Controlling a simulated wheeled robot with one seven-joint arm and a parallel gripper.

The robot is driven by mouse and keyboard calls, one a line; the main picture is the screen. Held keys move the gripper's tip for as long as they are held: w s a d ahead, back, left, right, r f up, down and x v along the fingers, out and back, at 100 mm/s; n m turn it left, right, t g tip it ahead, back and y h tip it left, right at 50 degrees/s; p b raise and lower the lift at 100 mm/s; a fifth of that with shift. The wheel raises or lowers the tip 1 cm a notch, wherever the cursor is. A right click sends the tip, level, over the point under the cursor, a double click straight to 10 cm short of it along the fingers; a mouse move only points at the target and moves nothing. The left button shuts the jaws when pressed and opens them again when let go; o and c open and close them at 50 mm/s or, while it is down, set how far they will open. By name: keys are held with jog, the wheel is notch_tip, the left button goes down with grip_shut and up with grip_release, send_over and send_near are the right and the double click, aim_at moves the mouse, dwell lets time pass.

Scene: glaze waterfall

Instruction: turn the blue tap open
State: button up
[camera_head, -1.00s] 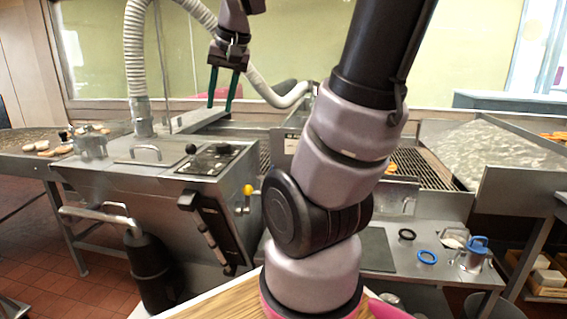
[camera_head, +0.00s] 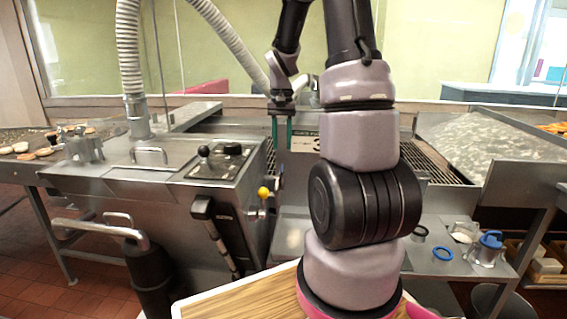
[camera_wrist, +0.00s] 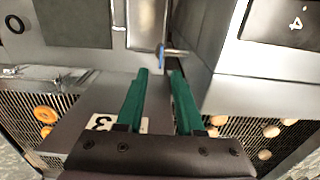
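In the wrist view a small tap (camera_wrist: 174,52) with a thin metal stem and a blue part at its left end sticks out by the corner of a steel housing. It lies just beyond my fingertips, apart from them. My gripper (camera_head: 282,146) has two green fingers pointing down, over the gap right of the steel machine. It also shows in the wrist view (camera_wrist: 158,72), with its fingers apart and nothing between them.
The steel machine (camera_head: 120,185) with a yellow-knobbed lever (camera_head: 264,192) stands left of my gripper. A grill (camera_head: 440,165) lies to the right.

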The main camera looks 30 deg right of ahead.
aim_at(282, 166)
notch_tip(282, 166, down, 7)
jog(key=shift+f, duration=0.2)
jog(key=shift+a, duration=0.1)
grip_shut()
